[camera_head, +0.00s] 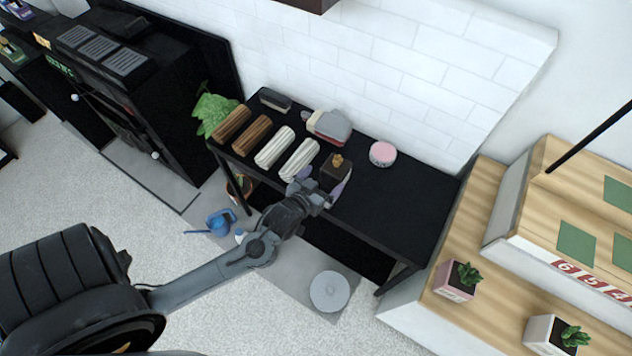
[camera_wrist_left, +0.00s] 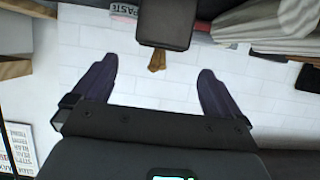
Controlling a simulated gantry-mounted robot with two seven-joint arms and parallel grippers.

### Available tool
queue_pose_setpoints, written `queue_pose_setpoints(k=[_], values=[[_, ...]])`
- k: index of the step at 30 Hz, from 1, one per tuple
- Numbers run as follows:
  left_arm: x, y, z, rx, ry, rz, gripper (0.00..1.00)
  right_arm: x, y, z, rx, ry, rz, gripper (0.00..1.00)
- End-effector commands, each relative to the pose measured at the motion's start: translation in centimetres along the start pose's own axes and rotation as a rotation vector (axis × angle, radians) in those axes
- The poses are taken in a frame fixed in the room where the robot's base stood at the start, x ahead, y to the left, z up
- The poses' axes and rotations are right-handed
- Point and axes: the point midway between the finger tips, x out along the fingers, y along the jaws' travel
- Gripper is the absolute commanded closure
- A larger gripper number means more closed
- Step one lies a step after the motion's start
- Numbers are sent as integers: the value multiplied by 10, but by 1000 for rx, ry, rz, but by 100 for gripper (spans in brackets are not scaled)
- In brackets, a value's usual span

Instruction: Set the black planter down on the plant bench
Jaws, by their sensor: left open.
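The black planter (camera_head: 333,178), a small dark box with a brown-orange tuft on top, appears upright on the black plant bench (camera_head: 405,205), near its front edge. My left gripper (camera_head: 325,183) is open, with a purple finger on either side of the planter in the head view. In the left wrist view the planter (camera_wrist_left: 165,22) is at the top centre, beyond the open fingertips (camera_wrist_left: 156,72), with clear space between it and both fingers. The planter's underside is hidden, so I cannot see its contact with the bench. My right gripper is not in view.
White rolls (camera_head: 287,152), brown rolls (camera_head: 242,132), a grey bundle (camera_head: 332,127) and a pink round tin (camera_head: 383,153) lie on the bench. Its right end is bare. A white tiled wall (camera_head: 420,70) stands behind. A wooden shelf with small potted plants (camera_head: 460,277) is at right.

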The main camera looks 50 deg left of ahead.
Motion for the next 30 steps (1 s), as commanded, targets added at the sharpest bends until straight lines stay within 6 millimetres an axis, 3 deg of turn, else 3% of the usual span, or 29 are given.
queue_pose_setpoints(k=[5, 8, 14, 18, 21, 30], values=[[-23, 15, 15, 18, -117, 46, 0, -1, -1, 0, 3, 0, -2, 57], [-46, 30, 31, 56, -258, 100, 0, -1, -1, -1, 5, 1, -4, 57], [-114, 52, 62, 186, -568, 209, 0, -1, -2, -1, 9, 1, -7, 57], [-156, 54, 74, 279, -726, 253, 0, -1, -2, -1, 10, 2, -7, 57], [-176, 52, 78, 325, -798, 267, 0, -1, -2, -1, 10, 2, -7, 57], [-188, 50, 80, 355, -841, 274, 0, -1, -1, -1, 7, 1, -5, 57]])
